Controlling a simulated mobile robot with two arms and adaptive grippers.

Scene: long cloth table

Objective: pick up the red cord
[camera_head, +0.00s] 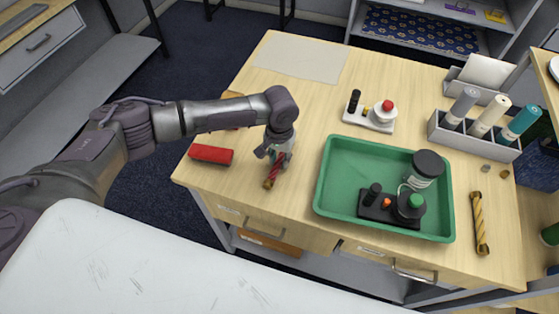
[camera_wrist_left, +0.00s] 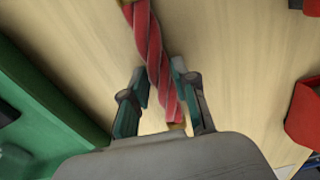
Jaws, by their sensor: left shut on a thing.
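The red cord (camera_head: 273,176) is a short twisted red length with yellowish ends, near the front left of the wooden table. My left gripper (camera_head: 277,157) points down over it and is shut on it. In the left wrist view the red cord (camera_wrist_left: 155,55) runs between the two fingers of my left gripper (camera_wrist_left: 160,82), one end reaching away from the hand. I cannot tell whether the cord still touches the table. My right gripper is not in view.
A green tray (camera_head: 325,190) with dark-topped items stands to the right. A yellow twisted cord (camera_head: 479,223) lies far right.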

